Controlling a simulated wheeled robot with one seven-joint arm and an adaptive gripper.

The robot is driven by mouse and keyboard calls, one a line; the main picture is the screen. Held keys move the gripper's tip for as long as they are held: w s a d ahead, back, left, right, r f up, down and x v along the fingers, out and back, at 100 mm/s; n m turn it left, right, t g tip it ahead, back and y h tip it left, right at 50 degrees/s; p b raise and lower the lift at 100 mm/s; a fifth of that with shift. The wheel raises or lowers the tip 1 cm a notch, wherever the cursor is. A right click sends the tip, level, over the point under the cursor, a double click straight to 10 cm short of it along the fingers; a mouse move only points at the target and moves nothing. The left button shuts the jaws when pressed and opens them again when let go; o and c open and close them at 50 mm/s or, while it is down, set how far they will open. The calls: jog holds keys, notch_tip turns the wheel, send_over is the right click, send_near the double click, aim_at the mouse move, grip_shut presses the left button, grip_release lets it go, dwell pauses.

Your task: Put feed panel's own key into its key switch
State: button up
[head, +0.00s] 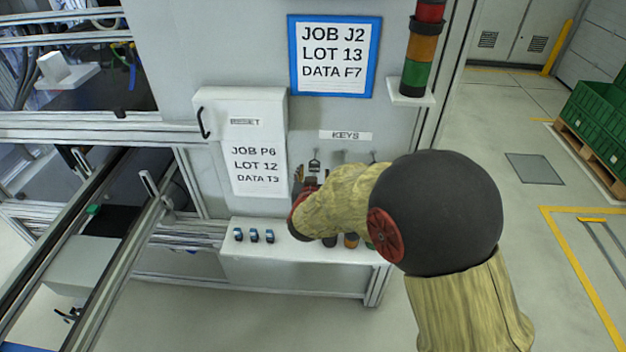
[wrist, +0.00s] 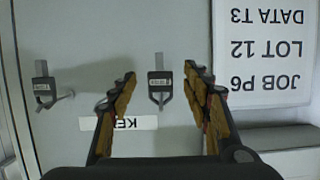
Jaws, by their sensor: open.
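Two dark-tagged keys hang on the grey panel in the wrist view, which shows the panel upside down. One key (wrist: 158,88) is between my open gripper's fingers (wrist: 160,76), with space on both sides of it. The other key (wrist: 42,92) hangs to the left, outside the fingers. The tag writing is too small to read. In the head view a key (head: 314,164) hangs just above my gripper (head: 306,180), below the KEYS label (head: 345,135). My arm hides part of the panel there. I cannot identify the feed panel or its key switch.
A white box (head: 240,110) bearing a RESET label and a JOB P6 sheet (head: 256,166) is left of the keys. A shelf (head: 300,252) below holds several small items, including blue ones (head: 254,235). A signal tower (head: 421,50) stands upper right. Conveyor rails (head: 120,240) are at left.

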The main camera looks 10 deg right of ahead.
aim_at(314, 168)
jog(key=shift+x, duration=1.8)
jog(key=c, duration=1.2)
jog(key=shift+r, duration=0.3)
jog(key=shift+r+p, duration=0.25)
jog(key=shift+p, duration=0.1)
jog(key=shift+a, duration=0.1)
jog(key=shift+s, duration=0.1)
